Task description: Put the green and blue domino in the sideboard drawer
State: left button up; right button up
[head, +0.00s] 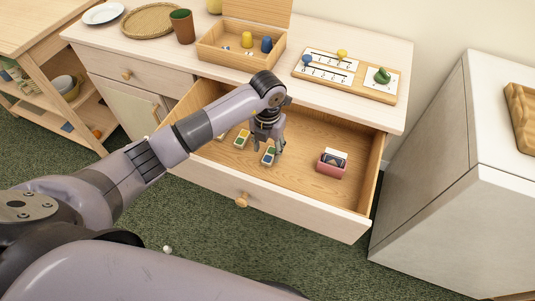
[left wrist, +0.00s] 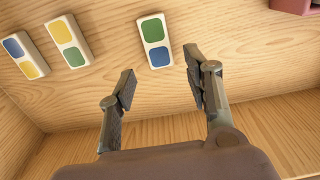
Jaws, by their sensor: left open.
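The green and blue domino (head: 268,156) lies flat on the floor of the open sideboard drawer (head: 240,203). In the left wrist view the domino (left wrist: 155,41) shows a green half and a blue half on a white body. It lies just beyond my left gripper's fingertips, in line with the gap between them. My left gripper (head: 267,143) points down into the drawer. Its two fingers (left wrist: 160,82) are apart with nothing between them. My right gripper is not in view.
A yellow and green domino (left wrist: 68,41) and a blue and yellow domino (left wrist: 25,55) lie nearby in the drawer. A pink holder (head: 331,170) stands at its right. A wooden box (head: 212,55) and a board (head: 375,93) stand on the sideboard top.

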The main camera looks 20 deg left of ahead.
aim_at(268, 159)
pick_arm(q)
notch_tip(268, 159, up, 8)
jog(key=shift+f, duration=0.2)
